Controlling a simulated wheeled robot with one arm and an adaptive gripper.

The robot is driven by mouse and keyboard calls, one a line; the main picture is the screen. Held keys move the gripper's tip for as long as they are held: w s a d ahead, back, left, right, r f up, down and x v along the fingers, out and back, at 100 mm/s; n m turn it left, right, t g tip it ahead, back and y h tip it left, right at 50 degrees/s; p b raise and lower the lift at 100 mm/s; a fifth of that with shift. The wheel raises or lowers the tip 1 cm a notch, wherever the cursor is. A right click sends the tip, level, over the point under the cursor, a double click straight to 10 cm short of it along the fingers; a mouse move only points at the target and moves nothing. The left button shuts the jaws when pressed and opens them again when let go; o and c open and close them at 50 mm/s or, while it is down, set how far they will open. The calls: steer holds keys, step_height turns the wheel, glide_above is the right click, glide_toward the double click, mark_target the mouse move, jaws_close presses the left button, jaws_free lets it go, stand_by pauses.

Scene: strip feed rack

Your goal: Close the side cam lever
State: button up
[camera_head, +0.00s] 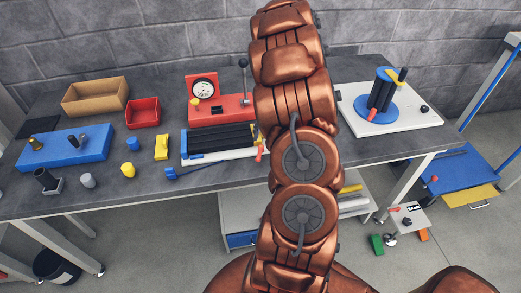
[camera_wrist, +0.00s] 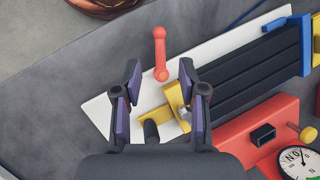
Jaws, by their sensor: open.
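The side cam lever (camera_wrist: 160,52) is a red handle standing out from a pivot beside a yellow block (camera_wrist: 173,100), near the end of the dark strips in the wrist view. Its red end (camera_head: 259,153) shows beside my arm in the head view. My gripper (camera_wrist: 160,72) is open, with one purple-padded finger on each side of the lever's lower part and yellow block as seen from the wrist. I cannot tell its height above them or any contact. The black strip rack (camera_head: 222,136) lies on a white base plate (camera_wrist: 215,48). My arm hides the gripper in the head view.
A red fixture (camera_head: 235,107) with a dial (camera_wrist: 300,158) stands beside the rack. A blue block (camera_wrist: 300,38) sits across the strips' far end. A red bin (camera_head: 143,112), a cardboard box (camera_head: 95,97) and a blue peg block (camera_head: 66,149) are at left; a white board (camera_head: 400,121) is at right.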

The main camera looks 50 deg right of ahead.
mark_target(260, 154)
steer(key=shift+p+x, duration=0.65)
steer(key=shift+x, duration=2.3)
steer(key=shift+c, duration=0.3)
jaws_close()
